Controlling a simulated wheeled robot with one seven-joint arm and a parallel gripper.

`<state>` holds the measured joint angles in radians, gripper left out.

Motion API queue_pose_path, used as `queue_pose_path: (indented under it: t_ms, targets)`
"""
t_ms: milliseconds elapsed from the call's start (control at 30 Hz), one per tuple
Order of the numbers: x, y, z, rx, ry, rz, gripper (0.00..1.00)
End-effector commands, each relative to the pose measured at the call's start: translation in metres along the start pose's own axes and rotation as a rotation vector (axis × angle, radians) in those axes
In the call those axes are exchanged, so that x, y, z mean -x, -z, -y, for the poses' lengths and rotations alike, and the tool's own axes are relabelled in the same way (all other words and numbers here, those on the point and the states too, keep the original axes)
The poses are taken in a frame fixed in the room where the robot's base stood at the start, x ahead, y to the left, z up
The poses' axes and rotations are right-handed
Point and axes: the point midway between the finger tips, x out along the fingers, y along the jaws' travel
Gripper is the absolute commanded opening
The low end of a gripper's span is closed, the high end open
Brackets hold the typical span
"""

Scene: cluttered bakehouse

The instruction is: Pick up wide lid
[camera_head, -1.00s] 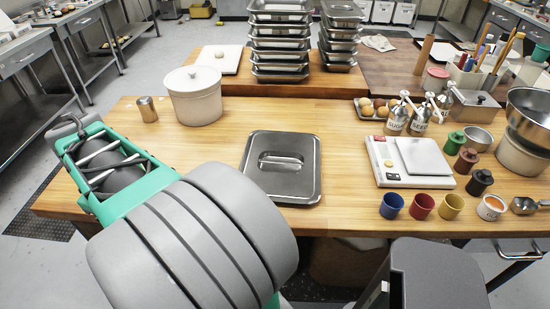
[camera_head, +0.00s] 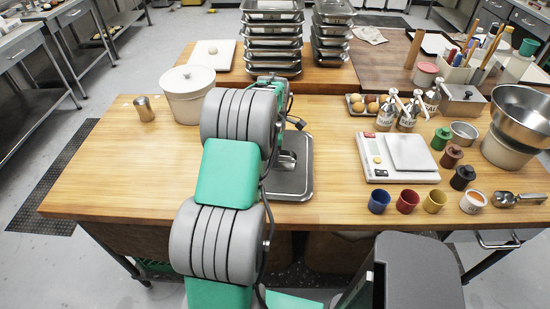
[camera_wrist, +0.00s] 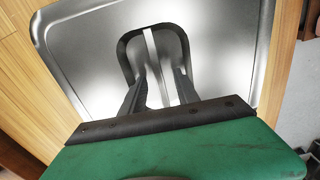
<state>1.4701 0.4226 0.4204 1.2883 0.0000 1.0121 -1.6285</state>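The wide lid (camera_head: 298,178) is a grey metal rectangle with a rounded rim, lying flat on the wooden table. My arm covers its left part in the head view. In the wrist view the lid (camera_wrist: 95,50) fills most of the picture, with a narrow bar handle (camera_wrist: 150,45) across a dark-edged recess. My gripper (camera_wrist: 160,75) is over the recess, its two dark fingers apart, one on each side of the handle. Bare gaps show between fingers and handle. I cannot tell how deep the fingertips reach.
A scale (camera_head: 376,172) is right of the lid, with small coloured cups nearby. Stacked metal pans (camera_head: 272,40) stand behind. The table's left front is clear.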

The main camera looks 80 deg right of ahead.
Motion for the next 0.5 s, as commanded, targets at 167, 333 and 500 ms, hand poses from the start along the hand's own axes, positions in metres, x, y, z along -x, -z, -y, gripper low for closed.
queue_pose_path:
  t_ms: [167, 333, 500]
  targets:
    - [-0.009, 0.0005, -0.0003, 0.0, -0.001, 0.0, 0.37]
    - [-0.0088, 0.0006, -0.0003, 0.0, -0.002, 0.0, 0.32]
    - [-0.0085, 0.0007, -0.0004, 0.0, -0.002, 0.0, 0.18]
